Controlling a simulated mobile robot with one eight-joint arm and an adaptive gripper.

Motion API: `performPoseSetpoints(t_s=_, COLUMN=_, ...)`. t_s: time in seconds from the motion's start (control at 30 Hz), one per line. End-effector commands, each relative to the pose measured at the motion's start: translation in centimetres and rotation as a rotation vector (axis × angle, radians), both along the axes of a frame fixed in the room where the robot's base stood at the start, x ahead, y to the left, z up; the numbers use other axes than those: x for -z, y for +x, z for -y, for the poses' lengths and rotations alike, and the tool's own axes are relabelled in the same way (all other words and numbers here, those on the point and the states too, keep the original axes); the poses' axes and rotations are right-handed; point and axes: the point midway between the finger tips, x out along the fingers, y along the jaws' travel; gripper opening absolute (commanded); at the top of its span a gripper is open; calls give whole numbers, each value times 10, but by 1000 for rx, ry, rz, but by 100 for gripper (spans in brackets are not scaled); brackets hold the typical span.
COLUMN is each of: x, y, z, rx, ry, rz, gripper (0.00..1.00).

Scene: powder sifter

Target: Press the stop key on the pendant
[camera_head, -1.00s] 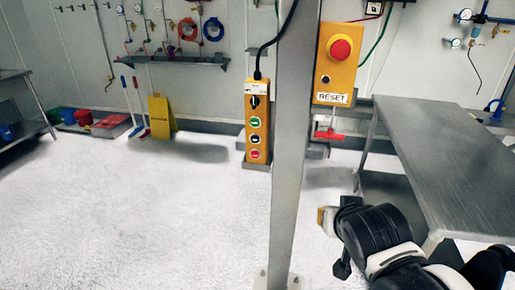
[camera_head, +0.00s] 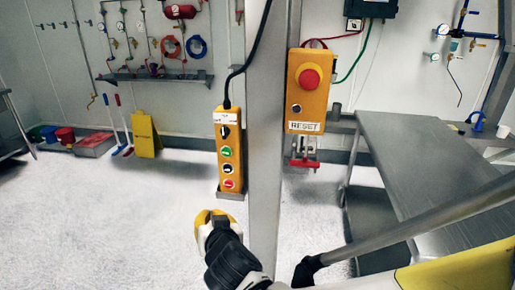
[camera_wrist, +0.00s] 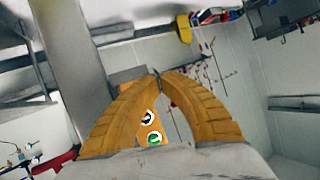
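The orange pendant (camera_head: 229,160) hangs upright on a black cable, left of the grey post. It has a dark knob at the top, then a green key, a black key and the red key (camera_head: 229,184) at the bottom, which I take as the stop key. My gripper (camera_head: 203,217) is below and slightly left of the pendant in the head view. In the wrist view my gripper's two orange fingers (camera_wrist: 159,77) meet at the tips, with nothing held. The pendant (camera_wrist: 150,128) shows between them, with its green and black keys; the red key is hidden there.
The grey post (camera_head: 265,140) stands right of the pendant. An orange box with a red emergency button (camera_head: 309,78) and a RESET label is right of the post. A steel table (camera_head: 425,150) is at right. Open floor (camera_head: 90,220) lies left.

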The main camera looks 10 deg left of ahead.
Motion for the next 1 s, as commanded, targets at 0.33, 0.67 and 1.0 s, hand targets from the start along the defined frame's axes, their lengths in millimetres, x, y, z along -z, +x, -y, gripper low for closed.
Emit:
performPoseSetpoints(t_s=0.33, x=0, y=20, z=2, rx=3, ry=0, rz=0, gripper=0)
performPoseSetpoints(t_s=0.67, x=0, y=66, z=6, rx=3, ry=0, rz=-2, gripper=0)
performPoseSetpoints(t_s=1.0, x=0, y=88, z=8, rx=1, ry=0, rz=0, gripper=0)
